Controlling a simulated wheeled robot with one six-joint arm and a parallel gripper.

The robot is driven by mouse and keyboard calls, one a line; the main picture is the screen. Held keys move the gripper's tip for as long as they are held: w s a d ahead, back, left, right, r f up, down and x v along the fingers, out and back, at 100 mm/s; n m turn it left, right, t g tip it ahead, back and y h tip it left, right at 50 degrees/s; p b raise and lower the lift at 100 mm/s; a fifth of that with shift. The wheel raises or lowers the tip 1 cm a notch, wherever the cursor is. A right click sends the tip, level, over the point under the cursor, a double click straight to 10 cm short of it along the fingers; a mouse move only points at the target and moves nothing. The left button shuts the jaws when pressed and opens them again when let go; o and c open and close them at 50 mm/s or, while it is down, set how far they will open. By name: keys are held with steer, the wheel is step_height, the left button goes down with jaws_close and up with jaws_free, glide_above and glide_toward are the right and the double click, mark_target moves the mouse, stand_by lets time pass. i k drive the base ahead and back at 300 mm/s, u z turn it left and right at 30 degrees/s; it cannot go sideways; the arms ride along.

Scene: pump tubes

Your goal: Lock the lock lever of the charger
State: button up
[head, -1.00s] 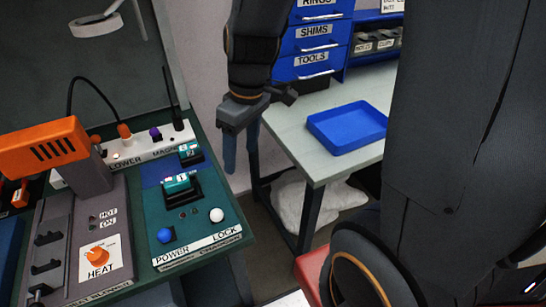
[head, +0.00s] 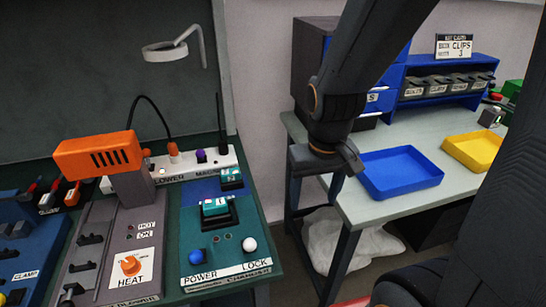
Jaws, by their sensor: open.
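The charger (head: 225,262) is a green panel on the bench at the left, with teal numbered blocks in black holders on it. Its lock lever (head: 249,245) ends in a white ball beside the word LOCK. A blue-balled lever (head: 196,257) stands to its left above the word POWER. My gripper (head: 318,185) is open and empty. It hangs between the two benches, to the right of the lock lever and clear of it. Its fingers are partly hidden by the wrist.
A grey heater (head: 117,250) with an orange blower (head: 98,155) stands left of the charger. A power strip (head: 190,165) runs behind it. On the right bench (head: 365,215) are a blue tray (head: 400,173) and a yellow tray (head: 475,150). A gap separates the benches.

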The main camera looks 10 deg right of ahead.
mark_target(249, 245)
steer(key=u, duration=0.55)
steer(key=k, duration=1.3)
steer(key=u, duration=0.15)
